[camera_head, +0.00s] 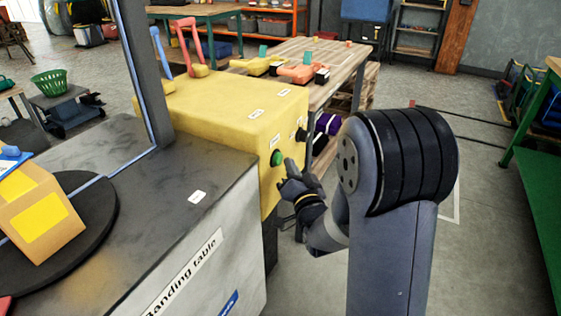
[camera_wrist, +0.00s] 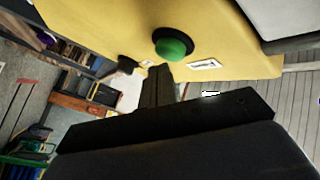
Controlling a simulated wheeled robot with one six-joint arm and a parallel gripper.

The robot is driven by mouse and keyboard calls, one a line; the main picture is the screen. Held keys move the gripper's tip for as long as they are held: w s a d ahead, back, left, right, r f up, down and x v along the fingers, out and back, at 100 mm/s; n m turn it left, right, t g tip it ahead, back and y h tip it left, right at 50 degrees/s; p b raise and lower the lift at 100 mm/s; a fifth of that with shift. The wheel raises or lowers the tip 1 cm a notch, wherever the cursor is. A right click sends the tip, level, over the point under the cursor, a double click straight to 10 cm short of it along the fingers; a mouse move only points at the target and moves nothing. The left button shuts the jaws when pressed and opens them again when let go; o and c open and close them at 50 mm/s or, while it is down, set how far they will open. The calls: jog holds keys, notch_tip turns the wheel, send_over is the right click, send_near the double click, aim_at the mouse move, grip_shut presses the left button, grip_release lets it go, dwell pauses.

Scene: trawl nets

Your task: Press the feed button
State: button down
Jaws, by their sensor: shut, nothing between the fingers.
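The green button (camera_head: 277,158) sits in a dark ring on the side face of a yellow machine (camera_head: 235,105). In the wrist view the green button (camera_wrist: 172,45) is near the top middle, with a small white label beside it. My gripper (camera_head: 289,168) is shut and empty, just right of and slightly below the button in the head view. In the wrist view my gripper's closed fingers (camera_wrist: 157,75) point up toward the yellow face, just below the button. A small gap seems to lie between fingertips and button; whether they touch I cannot tell for certain.
A banding table (camera_head: 190,260) with a black turntable (camera_head: 85,225) and a carton (camera_head: 40,210) stands at left. A dark knob (camera_head: 301,135) sticks out of the yellow face beyond the button. A wooden table (camera_head: 335,55) stands behind.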

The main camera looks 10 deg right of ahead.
jog(key=shift+s+d, duration=0.15)
jog(key=shift+d, duration=0.05)
jog(key=s+d, duration=0.1)
jog(key=d, duration=0.1)
jog(key=s+d+b, duration=0.1)
jog(key=s+d, duration=0.1)
dwell(0.6)
dwell(0.5)
jog(key=w+a+p, duration=0.1)
jog(key=a+p, duration=0.1)
jog(key=p, duration=0.1)
jog(key=shift+w+r, duration=0.2)
jog(key=shift+w, duration=0.15)
jog(key=shift+s+p, duration=0.1)
jog(key=shift+p, duration=0.6)
